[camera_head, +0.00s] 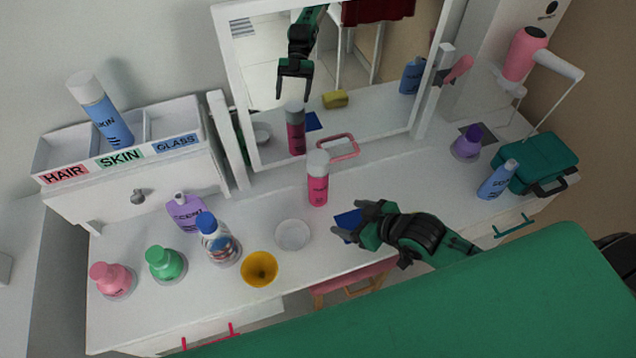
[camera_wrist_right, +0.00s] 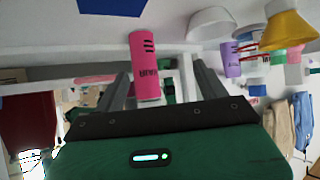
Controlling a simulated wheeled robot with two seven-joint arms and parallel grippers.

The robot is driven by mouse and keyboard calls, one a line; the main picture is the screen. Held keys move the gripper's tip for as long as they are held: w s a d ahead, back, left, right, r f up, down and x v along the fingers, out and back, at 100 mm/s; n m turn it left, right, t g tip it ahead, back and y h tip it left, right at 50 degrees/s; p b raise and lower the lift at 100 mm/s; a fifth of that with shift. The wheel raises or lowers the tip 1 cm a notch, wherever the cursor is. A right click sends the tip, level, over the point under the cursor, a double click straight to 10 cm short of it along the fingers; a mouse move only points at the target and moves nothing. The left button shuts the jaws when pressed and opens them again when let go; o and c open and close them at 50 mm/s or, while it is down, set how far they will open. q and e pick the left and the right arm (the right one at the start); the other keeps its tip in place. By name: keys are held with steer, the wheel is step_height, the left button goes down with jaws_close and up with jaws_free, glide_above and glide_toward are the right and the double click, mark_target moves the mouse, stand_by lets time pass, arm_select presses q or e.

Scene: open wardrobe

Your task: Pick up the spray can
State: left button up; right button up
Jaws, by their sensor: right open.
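The pink spray can (camera_head: 318,188) with a white cap stands upright on the white tabletop, in front of the mirror. My right gripper (camera_head: 362,222) is open and empty, low over the table to the right and front of the can, apart from it. In the right wrist view the can (camera_wrist_right: 145,68), marked HAIR, shows upside down beyond the open fingers (camera_wrist_right: 165,78), between them but nearer the left one. Its cap is not clear there. My left gripper is not in view.
A blue flat piece (camera_head: 347,220) lies by my right fingertips. An organizer (camera_head: 125,160) holds a blue SKIN can (camera_head: 101,110). The mirror (camera_head: 270,130) stands behind; a teal case (camera_head: 538,160) is at right.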

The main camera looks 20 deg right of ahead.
steer(key=t+y, duration=0.1)
steer(key=y, duration=0.1)
glide_toward(327, 182)
steer(key=shift+n+t, duration=0.3)
steer(key=shift+n, duration=0.1)
steer(key=p+x, duration=0.3)
steer(key=x, duration=0.8)
steer(key=shift+w+a+f, duration=0.1)
steer(key=shift+a+f, duration=0.05)
steer(key=shift+a, duration=0.25)
steer(key=shift+w+a+f, duration=0.3)
steer(key=shift+w+f, duration=0.05)
steer(key=shift+w, duration=0.1)
steer(key=shift+c, duration=0.4)
steer(key=c, duration=1.1)
steer(key=shift+c, duration=0.2)
steer(key=shift+r, duration=0.2)
